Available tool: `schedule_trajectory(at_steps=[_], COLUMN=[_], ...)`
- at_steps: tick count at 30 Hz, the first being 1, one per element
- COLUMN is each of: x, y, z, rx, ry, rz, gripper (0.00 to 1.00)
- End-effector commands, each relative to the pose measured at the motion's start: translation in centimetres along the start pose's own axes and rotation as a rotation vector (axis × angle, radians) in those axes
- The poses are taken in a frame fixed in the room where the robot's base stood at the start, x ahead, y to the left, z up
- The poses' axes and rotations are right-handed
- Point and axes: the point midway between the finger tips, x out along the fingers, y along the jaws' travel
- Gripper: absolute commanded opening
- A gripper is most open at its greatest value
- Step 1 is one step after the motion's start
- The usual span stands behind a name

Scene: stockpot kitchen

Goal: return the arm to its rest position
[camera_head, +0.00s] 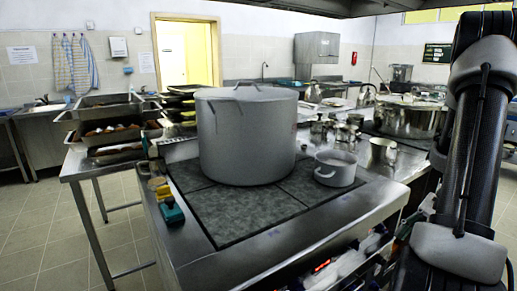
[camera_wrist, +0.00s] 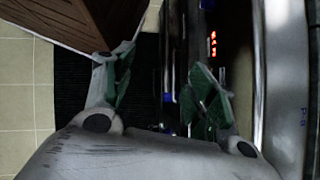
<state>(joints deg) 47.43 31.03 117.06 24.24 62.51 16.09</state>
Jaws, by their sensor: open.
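In the head view my arm rises along the right edge, with its lower part in front of the steel counter's near right side. In the wrist view my gripper (camera_wrist: 162,95) shows from behind, with its two green-padded fingers apart. Nothing is between the fingers. Below them are a dark floor strip and the side of a unit with a red lit display (camera_wrist: 213,44). The gripper's fingertips cannot be made out in the head view.
A large lidded stockpot (camera_head: 247,140) and a small pot (camera_head: 335,169) stand on the dark cooktop (camera_head: 245,217). A side table with trays (camera_head: 112,152) is at left. Tiled floor at far left is clear.

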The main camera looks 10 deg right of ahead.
Motion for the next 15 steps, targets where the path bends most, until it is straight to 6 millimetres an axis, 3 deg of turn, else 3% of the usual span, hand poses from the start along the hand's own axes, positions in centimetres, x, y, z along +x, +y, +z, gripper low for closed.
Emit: schedule_trajectory(at_steps=[1,6,15], x=[-1.3,-4.4,-7.5], y=[-0.1,0.6,2.4], z=[2.4,8.7,18.5], rx=[-0.125,-0.511,-1.010], ry=[0.056,0.223,0.508], rz=[0.043,0.190,0.343], gripper=[0.57,0.57,0.57])
